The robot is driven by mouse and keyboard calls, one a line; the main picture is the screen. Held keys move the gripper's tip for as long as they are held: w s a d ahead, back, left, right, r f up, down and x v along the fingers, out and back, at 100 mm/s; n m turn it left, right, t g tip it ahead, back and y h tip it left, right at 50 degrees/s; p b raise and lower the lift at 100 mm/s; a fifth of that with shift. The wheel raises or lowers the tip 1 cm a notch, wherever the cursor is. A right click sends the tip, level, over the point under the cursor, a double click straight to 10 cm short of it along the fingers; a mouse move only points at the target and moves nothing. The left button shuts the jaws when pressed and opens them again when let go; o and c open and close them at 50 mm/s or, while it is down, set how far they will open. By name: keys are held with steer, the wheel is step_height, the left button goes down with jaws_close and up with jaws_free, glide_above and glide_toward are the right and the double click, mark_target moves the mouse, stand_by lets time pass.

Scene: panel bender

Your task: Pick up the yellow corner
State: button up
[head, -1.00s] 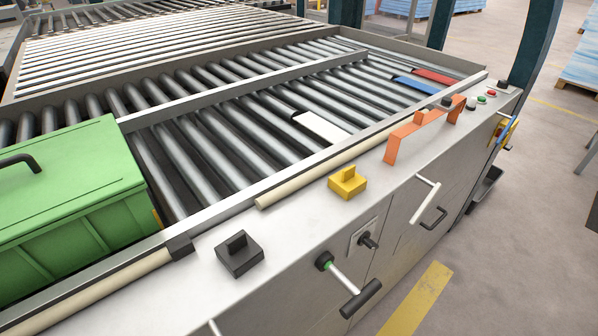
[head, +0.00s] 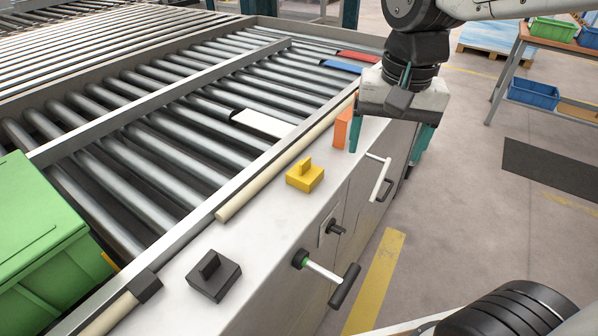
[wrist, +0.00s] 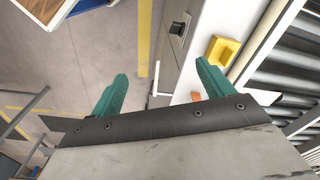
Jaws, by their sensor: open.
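The yellow corner (head: 305,175) is a small block with an upright tab. It sits on the pale ledge (head: 262,215) at the front of the roller table. In the wrist view the yellow corner (wrist: 222,52) shows near the top right, beyond the right fingertip. My gripper (head: 388,145) is open and empty, with two teal fingers. In the head view it is to the right of the yellow corner and farther back, with its left finger by the orange piece (head: 341,127). In the wrist view my gripper (wrist: 162,84) has its fingers wide apart. Nothing touches the yellow corner.
A black block (head: 214,277) with a tab sits on the ledge nearer me. A green lidded bin (head: 40,230) stands at left. Handles (head: 345,285) stick out from the front panel. A cream rod (head: 285,160) runs along the ledge's inner edge. The floor at right is mostly clear.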

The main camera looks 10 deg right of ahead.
mark_target(304, 161)
steer(key=w+a+f+m, duration=0.3)
steer(key=w+a+m, duration=0.2)
steer(key=w+a, duration=0.5)
steer(key=shift+g, duration=0.4)
steer(key=f, duration=0.7)
steer(key=shift+w+a+f, duration=0.2)
steer(key=shift+a, duration=0.2)
steer(key=shift+f, duration=0.45)
steer(key=c, duration=1.1)
